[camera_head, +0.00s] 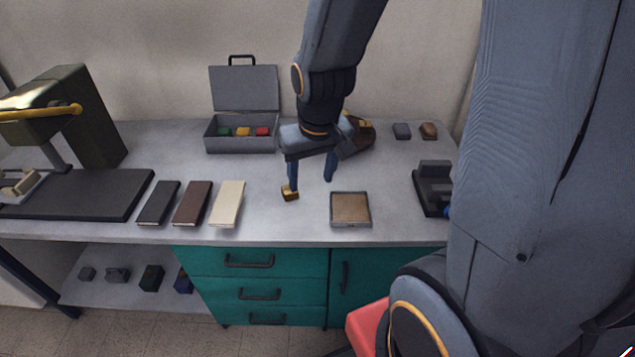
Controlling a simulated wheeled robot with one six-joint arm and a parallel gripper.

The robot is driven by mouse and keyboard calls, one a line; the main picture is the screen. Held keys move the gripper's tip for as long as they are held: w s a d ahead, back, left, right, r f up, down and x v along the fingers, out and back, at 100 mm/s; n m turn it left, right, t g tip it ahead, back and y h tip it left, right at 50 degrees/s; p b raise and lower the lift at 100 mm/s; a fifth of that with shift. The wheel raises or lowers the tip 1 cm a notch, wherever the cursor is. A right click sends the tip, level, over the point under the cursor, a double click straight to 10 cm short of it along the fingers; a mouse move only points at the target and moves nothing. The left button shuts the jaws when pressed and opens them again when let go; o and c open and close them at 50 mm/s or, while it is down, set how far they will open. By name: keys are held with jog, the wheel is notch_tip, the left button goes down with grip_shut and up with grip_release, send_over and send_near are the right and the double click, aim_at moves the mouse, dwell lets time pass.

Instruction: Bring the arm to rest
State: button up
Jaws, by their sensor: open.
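My gripper (310,188) hangs from my arm above the middle of the grey worktop (200,228). Its two fingers point down and stand apart, with nothing seen between them. The left fingertip ends in a small brass-coloured piece; I cannot tell whether this is part of the finger or a small block behind it. The square tray (350,222) with a brown pad lies just right of and nearer than the fingers. My arm hides part of the back of the worktop and a brown object (361,136) there.
Three flat covers, black (158,203), brown (193,203) and cream (228,204), lie left of the gripper. An open grey case (241,142) with coloured blocks stands behind. A press (70,115) is at left, a black holder (433,185) at right. Teal drawers (255,276) are below.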

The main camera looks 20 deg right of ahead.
jog(key=shift+g, duration=0.3)
jog(key=s, duration=0.1)
jog(key=s+r, duration=0.1)
jog(key=s, duration=0.3)
jog(key=shift+a+r, duration=0.1)
jog(key=shift+r, duration=0.15)
